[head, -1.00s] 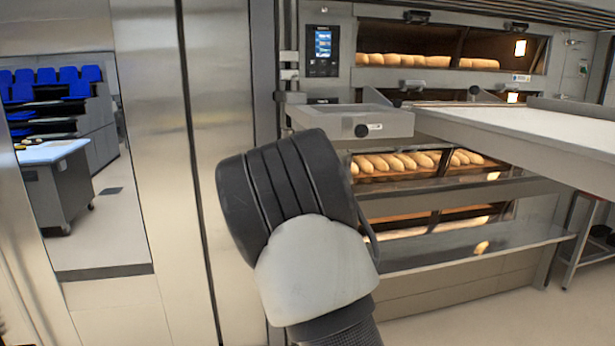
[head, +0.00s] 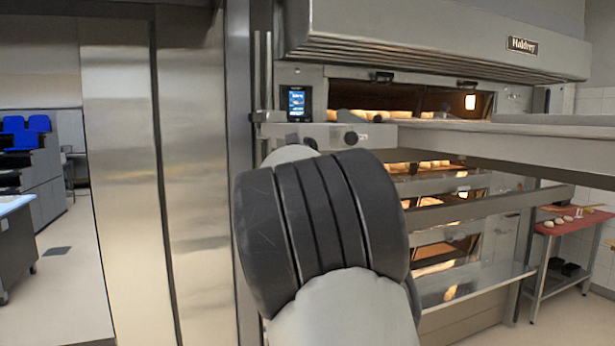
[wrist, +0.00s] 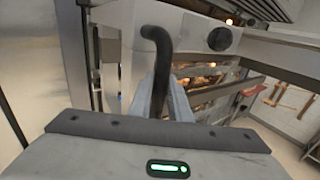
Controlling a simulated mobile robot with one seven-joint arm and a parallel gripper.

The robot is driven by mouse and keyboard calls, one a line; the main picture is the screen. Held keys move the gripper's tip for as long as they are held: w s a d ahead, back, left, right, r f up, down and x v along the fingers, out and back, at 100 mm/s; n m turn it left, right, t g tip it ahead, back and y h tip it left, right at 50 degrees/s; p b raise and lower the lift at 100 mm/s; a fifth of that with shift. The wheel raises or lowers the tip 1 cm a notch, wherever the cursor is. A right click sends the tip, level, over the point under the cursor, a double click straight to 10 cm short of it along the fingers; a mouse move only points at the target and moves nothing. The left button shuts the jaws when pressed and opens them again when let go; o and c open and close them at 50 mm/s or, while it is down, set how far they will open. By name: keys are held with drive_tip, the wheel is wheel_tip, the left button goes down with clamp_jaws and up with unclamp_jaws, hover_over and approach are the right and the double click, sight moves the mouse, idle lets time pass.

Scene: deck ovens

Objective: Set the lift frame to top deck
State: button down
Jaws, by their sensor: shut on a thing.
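The lift frame (head: 520,148) is a long pale grey platform that reaches across the oven front to the right edge of the head view. Its surface is roughly level with the lower edge of the lit top deck (head: 435,98), where loaves show. In the wrist view, my gripper (wrist: 163,82) is shut on a dark bent handle (wrist: 155,38) at the frame's end. A round dark knob (wrist: 220,39) on the pale frame (wrist: 185,30) sits to the right of the handle. In the head view my arm hides the gripper and handle.
A control panel with a blue screen (head: 297,103) is left of the top deck. A steel hood (head: 420,35) overhangs the oven. Lower decks (head: 440,250) glow below the frame. A red-topped table (head: 575,220) stands right. Open floor (head: 60,280) lies at the left.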

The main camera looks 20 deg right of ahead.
idle(0.4)
drive_tip(key=c, duration=1.6)
unclamp_jaws()
drive_tip(key=shift+c, duration=0.2)
drive_tip(key=b+v, duration=0.2)
drive_tip(key=v, duration=1.5)
drive_tip(key=shift+s+b, duration=0.2)
drive_tip(key=shift+b, duration=0.1)
drive_tip(key=shift+a, duration=0.15)
